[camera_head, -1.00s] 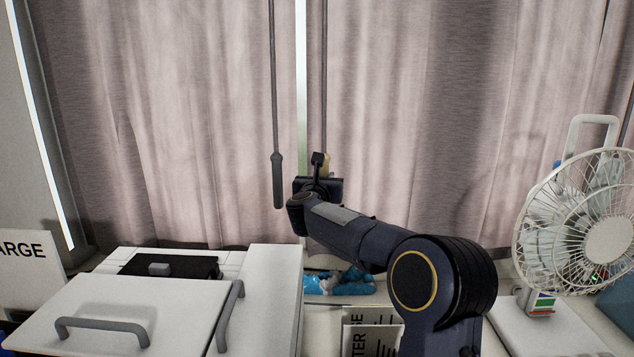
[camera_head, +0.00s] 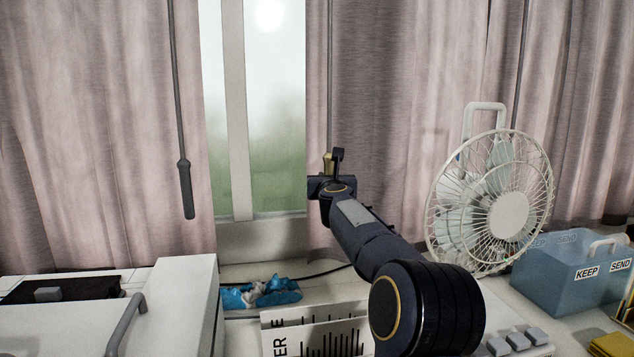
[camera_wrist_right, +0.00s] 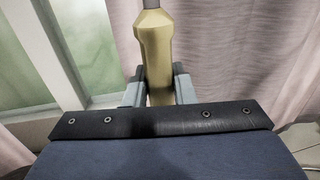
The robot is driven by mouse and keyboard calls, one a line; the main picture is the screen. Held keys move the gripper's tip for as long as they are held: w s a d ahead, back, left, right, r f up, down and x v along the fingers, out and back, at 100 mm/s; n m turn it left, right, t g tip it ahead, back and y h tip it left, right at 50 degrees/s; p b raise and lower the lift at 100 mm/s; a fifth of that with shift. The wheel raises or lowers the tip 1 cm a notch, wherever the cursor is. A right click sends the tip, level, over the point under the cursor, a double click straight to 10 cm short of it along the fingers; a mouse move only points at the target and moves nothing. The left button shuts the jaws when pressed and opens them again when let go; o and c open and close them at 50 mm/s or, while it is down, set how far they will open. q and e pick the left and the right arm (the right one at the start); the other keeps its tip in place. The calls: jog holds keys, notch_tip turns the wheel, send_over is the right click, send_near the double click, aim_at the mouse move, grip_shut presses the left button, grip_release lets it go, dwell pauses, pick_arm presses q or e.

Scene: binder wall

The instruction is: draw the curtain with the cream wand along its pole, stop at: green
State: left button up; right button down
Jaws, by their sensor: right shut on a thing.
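The cream wand's handle (camera_head: 327,163) hangs at the left edge of the right-hand pinkish curtain (camera_head: 400,80). My right gripper (camera_head: 331,181) is at the handle. In the right wrist view the cream handle (camera_wrist_right: 154,50) stands between the fingers of my right gripper (camera_wrist_right: 158,90), which are shut on it. The wand's grey rod runs up out of the picture. The pole is out of view, and I see no green mark on one. Blurred green shows through the window (camera_head: 275,120). My left gripper is not in view.
A grey wand (camera_head: 185,190) hangs on the left curtain (camera_head: 90,130). A white fan (camera_head: 508,212) stands right of my arm, close to the curtain. A blue bin (camera_head: 560,285) is at the right. A blue crumpled packet (camera_head: 283,292) lies under the window.

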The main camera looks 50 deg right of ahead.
jog(key=shift+s+d, duration=0.15)
jog(key=shift+d, duration=0.05)
jog(key=c, duration=1.3)
grip_release()
jog(key=shift+o, duration=0.2)
jog(key=shift+a, duration=0.1)
jog(key=shift+s+a, duration=0.1)
jog(key=shift+a, duration=0.05)
jog(key=b+v, duration=0.1)
jog(key=v, duration=0.6)
jog(key=shift+a+b, duration=0.15)
jog(key=shift+b, duration=0.2)
jog(key=shift+s, duration=0.15)
